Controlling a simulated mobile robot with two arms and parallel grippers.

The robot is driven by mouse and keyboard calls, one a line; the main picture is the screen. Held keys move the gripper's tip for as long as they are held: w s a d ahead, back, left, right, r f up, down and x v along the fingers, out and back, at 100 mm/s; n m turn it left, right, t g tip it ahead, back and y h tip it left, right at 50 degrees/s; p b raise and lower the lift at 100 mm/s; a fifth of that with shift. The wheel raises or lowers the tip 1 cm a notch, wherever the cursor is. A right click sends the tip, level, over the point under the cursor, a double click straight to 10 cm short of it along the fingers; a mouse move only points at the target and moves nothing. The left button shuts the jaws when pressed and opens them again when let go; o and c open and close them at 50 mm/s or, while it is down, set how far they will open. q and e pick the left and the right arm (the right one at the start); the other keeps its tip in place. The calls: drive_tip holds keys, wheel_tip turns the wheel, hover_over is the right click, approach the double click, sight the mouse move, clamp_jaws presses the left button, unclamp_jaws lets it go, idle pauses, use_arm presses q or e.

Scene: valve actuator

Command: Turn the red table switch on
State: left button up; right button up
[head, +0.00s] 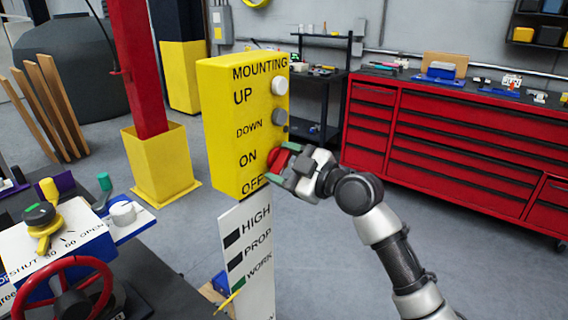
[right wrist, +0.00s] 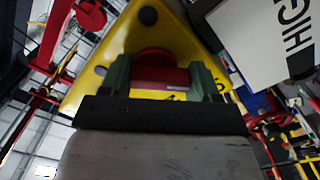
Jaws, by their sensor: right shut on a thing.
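The red switch (head: 279,160) sits on the lower part of a yellow control box (head: 225,130), beside the ON and OFF labels. My right gripper (head: 283,170) is at the switch with its green fingertips around it. In the right wrist view the red switch (right wrist: 158,75) lies between the two green fingers, and the gripper (right wrist: 160,85) is shut on it. The switch's exact turn angle is partly hidden by the fingers. My left gripper is not in view.
A white button (head: 279,86) and a grey button (head: 278,117) are above the switch. A white label board (head: 232,225) hangs below the box. A valve with a red handwheel (head: 62,272) stands at lower left. A red tool cabinet (head: 440,130) is behind my right arm.

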drive_tip(key=m+p, duration=0.1)
drive_tip(key=m, duration=0.3)
drive_tip(key=shift+r, duration=0.1)
drive_tip(key=m+p, duration=0.1)
drive_tip(key=m, duration=0.2)
drive_tip(key=shift+s+r+m, duration=0.1)
drive_tip(key=shift+m, duration=0.3)
drive_tip(key=m+p, duration=0.1)
drive_tip(key=m, duration=0.1)
drive_tip(key=m+p, duration=0.2)
drive_tip(key=m, duration=0.1)
drive_tip(key=shift+a+r, duration=0.1)
drive_tip(key=shift+r, duration=0.1)
drive_tip(key=shift+m+p, duration=1.15)
drive_tip(key=shift+m, duration=0.85)
drive_tip(key=o, duration=0.9)
drive_tip(key=shift+f, duration=0.1)
